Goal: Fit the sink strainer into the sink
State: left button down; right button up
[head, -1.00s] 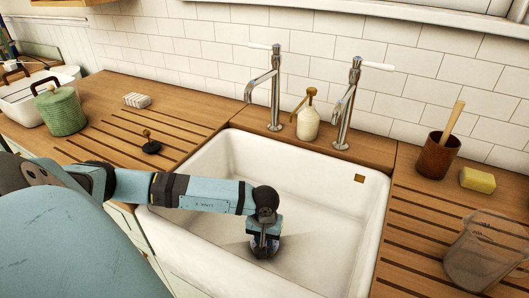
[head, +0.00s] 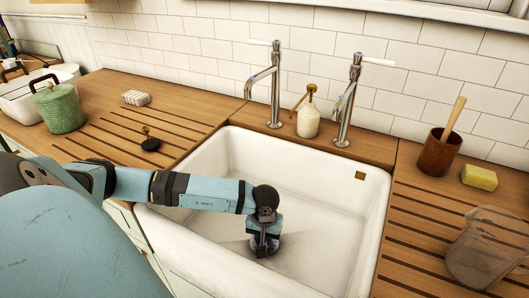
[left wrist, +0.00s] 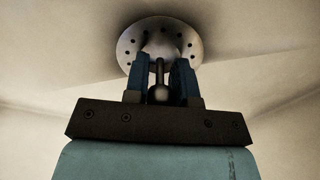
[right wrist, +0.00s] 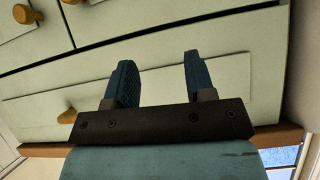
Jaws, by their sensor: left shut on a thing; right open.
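The sink strainer (left wrist: 160,42) is a round metal disc with small holes around its rim and a thin post ending in a ball knob. My left gripper (left wrist: 160,80) is shut on the post, with the knob between its fingers. In the head view my left gripper (head: 264,246) points down, low inside the white sink (head: 320,185). The strainer is mostly hidden there by the gripper. The drain hole is not visible, and I cannot tell whether the strainer is seated in it. My right gripper (right wrist: 158,82) is open and empty, facing the drawer fronts.
Two taps (head: 274,85) and a soap dispenser (head: 308,118) stand behind the sink. A black stopper (head: 150,144) and a green canister (head: 59,108) are on the left counter. A brown cup (head: 437,155), a sponge (head: 479,178) and a clear jug (head: 482,250) stand right.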

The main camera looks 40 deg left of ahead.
pick_arm(q)
jog(key=shift+f+b, duration=0.3)
jog(key=shift+b, duration=0.1)
dwell(0.6)
jog(key=shift+c, duration=1.5)
grip_release()
jog(key=shift+r, duration=0.1)
jog(key=shift+r+p, duration=0.85)
jog(key=shift+r, duration=0.55)
jog(key=shift+r+p, duration=1.3)
jog(key=shift+r, duration=1.25)
